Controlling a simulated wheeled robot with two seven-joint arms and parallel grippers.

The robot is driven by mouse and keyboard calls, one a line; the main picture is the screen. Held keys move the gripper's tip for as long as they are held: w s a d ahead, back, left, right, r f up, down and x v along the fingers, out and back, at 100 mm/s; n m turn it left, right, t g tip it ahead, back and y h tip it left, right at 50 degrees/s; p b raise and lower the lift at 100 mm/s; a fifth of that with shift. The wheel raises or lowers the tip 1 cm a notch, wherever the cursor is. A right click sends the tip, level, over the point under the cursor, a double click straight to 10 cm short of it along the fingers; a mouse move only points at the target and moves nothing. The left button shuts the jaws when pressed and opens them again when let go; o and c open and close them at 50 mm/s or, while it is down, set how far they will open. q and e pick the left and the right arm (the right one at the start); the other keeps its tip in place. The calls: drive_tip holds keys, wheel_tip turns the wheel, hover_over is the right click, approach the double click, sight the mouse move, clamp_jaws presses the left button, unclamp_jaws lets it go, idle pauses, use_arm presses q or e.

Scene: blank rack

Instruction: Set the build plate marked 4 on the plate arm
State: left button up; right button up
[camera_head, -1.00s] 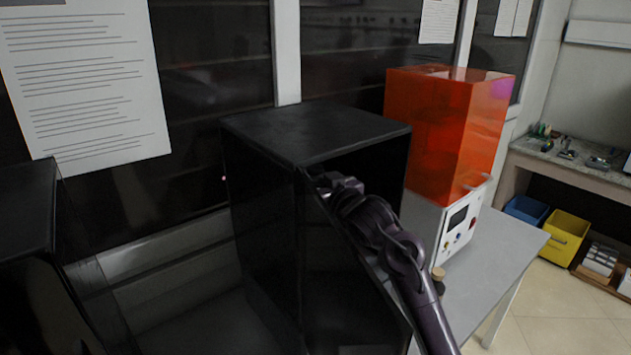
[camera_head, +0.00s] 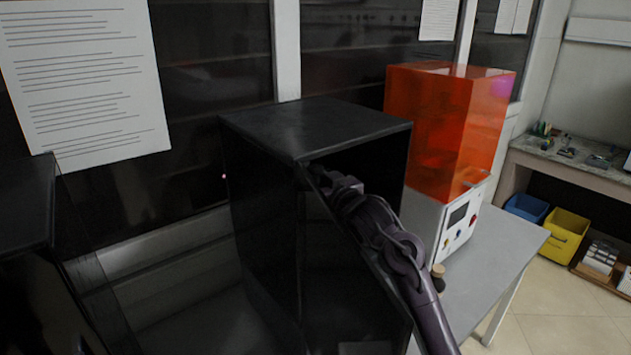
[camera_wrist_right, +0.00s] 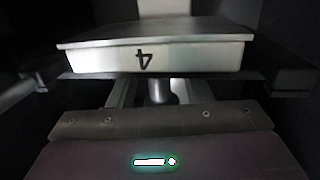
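The build plate marked 4 (camera_wrist_right: 150,57) is seen in the right wrist view, a pale metal block with a wide flange and an upside-down 4 on its edge. It is close in front of my right gripper (camera_wrist_right: 148,92). The two fingers lie on either side of a short round post (camera_wrist_right: 160,92) by the plate; whether they touch or grip it is unclear. In the head view my right arm reaches into the open black cabinet (camera_head: 262,230), which hides the gripper. My left gripper is out of view. The plate arm cannot be made out.
A white machine (camera_head: 458,228) with an orange see-through cover (camera_head: 445,120) stands on a grey table (camera_head: 490,270) right of the cabinet. Another black box (camera_head: 25,210) is at far left. Dark cabinet walls close in around the gripper. Blue and yellow bins sit farther right.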

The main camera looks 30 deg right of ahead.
drive_tip(key=shift+f, duration=0.15)
drive_tip(key=shift+s, duration=0.35)
drive_tip(key=s+b, duration=0.1)
drive_tip(key=s, duration=0.6)
drive_tip(key=shift+a+r+b, duration=0.3)
